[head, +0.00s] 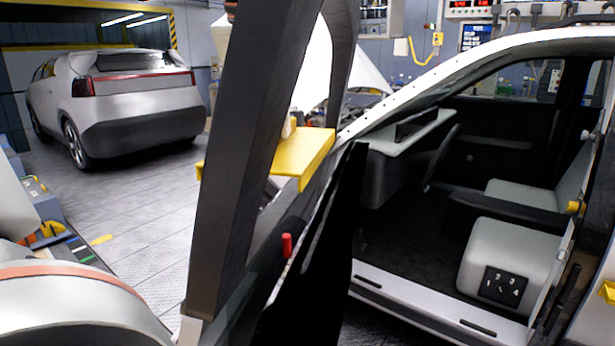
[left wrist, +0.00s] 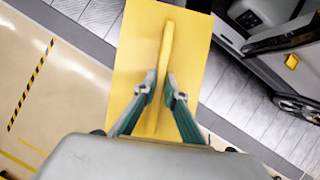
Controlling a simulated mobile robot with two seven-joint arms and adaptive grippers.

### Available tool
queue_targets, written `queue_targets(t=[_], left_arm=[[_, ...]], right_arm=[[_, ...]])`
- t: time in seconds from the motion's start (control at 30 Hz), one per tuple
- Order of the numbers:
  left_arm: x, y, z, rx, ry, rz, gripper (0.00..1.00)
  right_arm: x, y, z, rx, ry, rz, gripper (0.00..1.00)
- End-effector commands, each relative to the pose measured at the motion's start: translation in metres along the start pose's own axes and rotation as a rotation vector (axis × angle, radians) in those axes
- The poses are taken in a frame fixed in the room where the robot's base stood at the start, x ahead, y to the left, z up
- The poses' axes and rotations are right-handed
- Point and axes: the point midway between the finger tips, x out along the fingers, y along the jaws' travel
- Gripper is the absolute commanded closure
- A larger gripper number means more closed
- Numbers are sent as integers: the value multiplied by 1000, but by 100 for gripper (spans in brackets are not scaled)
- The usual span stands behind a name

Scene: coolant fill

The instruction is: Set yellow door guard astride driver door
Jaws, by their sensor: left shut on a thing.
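The yellow door guard (head: 304,155) shows in the head view beside and partly behind a dark upright post (head: 245,150), which appears to be the open driver door's window frame. A yellow bit also shows left of the post. In the left wrist view the guard (left wrist: 185,60) is a flat yellow plate with a raised ridge. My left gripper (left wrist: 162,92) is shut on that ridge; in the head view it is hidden. The door's dark lower panel (head: 325,250) runs below the guard. I cannot tell whether the guard touches the door. My right gripper is not in view.
The car's open cabin, with a grey seat (head: 505,255) and a pale sill (head: 440,305), fills the right. A silver car (head: 120,100) stands at the back left. Tiled floor (head: 140,230) lies clear between. A red pin (head: 286,245) stands near the door panel.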

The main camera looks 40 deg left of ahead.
Motion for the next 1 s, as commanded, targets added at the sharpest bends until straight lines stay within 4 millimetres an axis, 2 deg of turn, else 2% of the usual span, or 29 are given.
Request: queue_targets(t=[0.03, 0.1, 0.4, 0.6, 0.87, 1.0], left_arm=[[14, 0, -8, 4, 5, -2, 100], [29, 0, -14, 3, 5, -1, 100], [85, 0, -41, 4, 4, -2, 100], [94, -11, -14, -1, 1, 0, 100], [101, -18, 1, 0, 0, -1, 100], [108, -24, 16, -1, 1, 0, 100]], right_arm=[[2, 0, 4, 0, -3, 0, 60], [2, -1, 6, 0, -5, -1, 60], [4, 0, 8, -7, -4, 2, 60], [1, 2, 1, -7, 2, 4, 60], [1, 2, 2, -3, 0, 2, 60], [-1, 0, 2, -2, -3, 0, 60]])
